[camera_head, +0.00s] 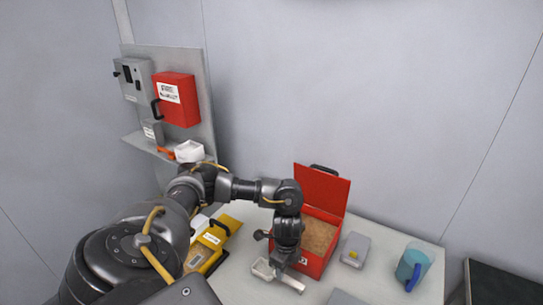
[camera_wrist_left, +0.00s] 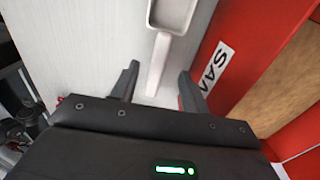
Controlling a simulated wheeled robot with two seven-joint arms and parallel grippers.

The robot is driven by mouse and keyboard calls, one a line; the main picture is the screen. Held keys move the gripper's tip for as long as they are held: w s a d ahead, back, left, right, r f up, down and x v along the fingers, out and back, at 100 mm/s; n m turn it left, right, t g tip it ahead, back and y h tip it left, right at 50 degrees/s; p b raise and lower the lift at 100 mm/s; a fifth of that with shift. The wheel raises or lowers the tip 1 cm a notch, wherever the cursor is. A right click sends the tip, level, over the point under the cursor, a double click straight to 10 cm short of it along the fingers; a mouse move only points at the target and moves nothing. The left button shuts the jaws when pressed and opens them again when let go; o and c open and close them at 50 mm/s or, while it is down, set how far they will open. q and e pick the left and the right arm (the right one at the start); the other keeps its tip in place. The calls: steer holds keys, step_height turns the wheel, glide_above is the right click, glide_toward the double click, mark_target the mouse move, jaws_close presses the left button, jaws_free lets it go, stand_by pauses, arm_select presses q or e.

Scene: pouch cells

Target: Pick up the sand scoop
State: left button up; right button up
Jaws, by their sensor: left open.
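The sand scoop (camera_head: 289,281) is white and lies on the table in front of the red sand box (camera_head: 315,262). In the left wrist view its handle (camera_wrist_left: 157,66) points down between my fingers and its tray-shaped head shows at the top edge. My left gripper (camera_head: 278,271) is open just above the scoop. In the wrist view its two fingers (camera_wrist_left: 158,82) stand on either side of the handle, with gaps on both sides. The red box, partly lettered, is close by the right finger (camera_wrist_left: 222,62). My right gripper is not in view.
The red box's lid (camera_head: 322,190) stands open, with sand (camera_head: 318,236) inside. A yellow case (camera_head: 208,246) is left of my gripper. A wall panel carries a red cabinet (camera_head: 176,100).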

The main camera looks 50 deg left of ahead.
arm_select(q)
steer(key=shift+f, duration=0.55)
arm_select(e)
steer(key=shift+w+f, duration=0.15)
steer(key=shift+w, duration=0.2)
arm_select(q)
steer(key=shift+d+f, duration=0.1)
steer(key=shift+f, duration=0.25)
step_height(320, 180, down, 4)
steer(key=shift+f, duration=0.15)
jaws_close()
arm_select(e)
steer(key=shift+s+a+f, duration=0.1)
steer(key=shift+s+a, duration=0.05)
